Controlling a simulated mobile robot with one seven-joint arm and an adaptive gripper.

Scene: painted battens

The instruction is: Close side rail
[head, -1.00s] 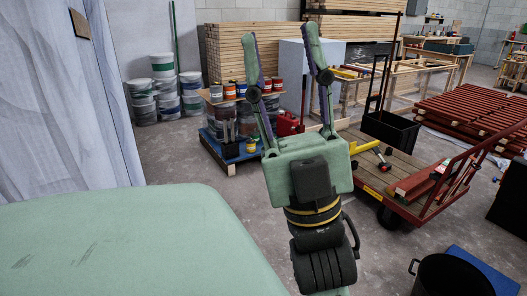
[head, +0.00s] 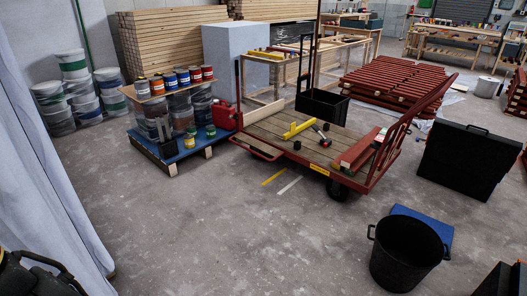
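A flatbed cart (head: 268,133) with a wooden deck and red frame stands in the middle of the head view. A red barred rail (head: 402,138) rises along its right side and leans outward to the right. A low red loop-shaped rail (head: 257,149) sticks out at the cart's front left, near deck height. I cannot tell which of these is the side rail. My gripper is out of the picture; only a dark part, likely of my arm, shows in the lower left corner.
A pallet with paint cans (head: 176,80) stands left. A black bucket (head: 405,252) and black case (head: 466,160) stand right. The floor in front is clear.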

